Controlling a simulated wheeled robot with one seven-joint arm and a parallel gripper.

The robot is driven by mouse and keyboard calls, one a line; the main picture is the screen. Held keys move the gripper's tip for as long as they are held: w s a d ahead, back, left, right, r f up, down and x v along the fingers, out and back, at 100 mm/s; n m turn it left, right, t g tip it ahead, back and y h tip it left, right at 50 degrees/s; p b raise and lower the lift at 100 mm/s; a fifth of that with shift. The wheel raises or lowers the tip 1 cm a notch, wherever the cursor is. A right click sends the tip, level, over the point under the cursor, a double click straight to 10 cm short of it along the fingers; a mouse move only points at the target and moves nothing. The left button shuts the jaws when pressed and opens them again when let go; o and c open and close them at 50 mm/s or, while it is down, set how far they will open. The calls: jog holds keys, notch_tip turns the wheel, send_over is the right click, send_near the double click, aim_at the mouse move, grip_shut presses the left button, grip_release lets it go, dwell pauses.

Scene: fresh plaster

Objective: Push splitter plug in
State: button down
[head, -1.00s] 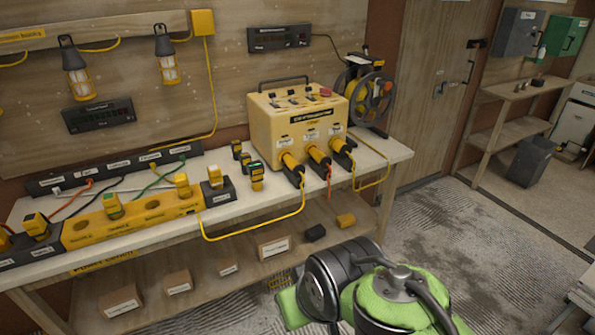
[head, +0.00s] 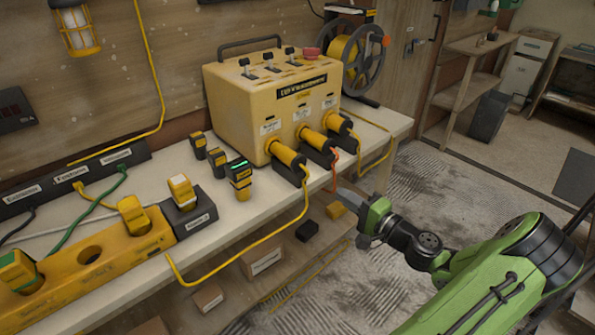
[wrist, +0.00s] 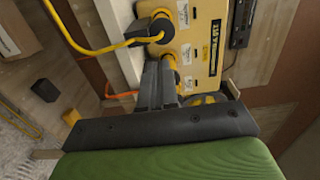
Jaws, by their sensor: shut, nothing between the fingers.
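The yellow transformer box (head: 275,100) stands on the bench with three yellow plugs in a row at its lower front. The left plug (head: 287,154) has a yellow cable that hangs down and runs to the yellow socket block (head: 60,288). The middle plug (head: 314,140) has an orange cable; the right plug (head: 340,123) has a yellow one. I cannot tell how deep each plug sits. My gripper (head: 342,194) is shut and empty, before the bench edge, below and right of the plugs. In the wrist view its fingers (wrist: 158,78) point toward the plugs and partly hide one.
Small yellow-and-black devices (head: 238,178) stand left of the box. A cable reel (head: 358,58) is behind its right end. A lower shelf (head: 270,265) holds small boxes. The floor right of the bench is open.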

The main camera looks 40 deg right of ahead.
aim_at(300, 165)
jog(key=w, duration=0.4)
jog(key=w+b, duration=0.1)
jog(key=w, duration=0.3)
jog(key=w+b, duration=0.1)
jog(key=w, duration=0.4)
jog(key=shift+w+a, duration=0.1)
jog(key=shift+a, duration=0.15)
jog(key=shift+w+r, duration=0.1)
jog(key=shift+w, duration=0.1)
jog(key=shift+w, duration=0.1)
jog(key=w+p, duration=0.1)
jog(key=w, duration=0.3)
jog(key=shift+r, duration=0.1)
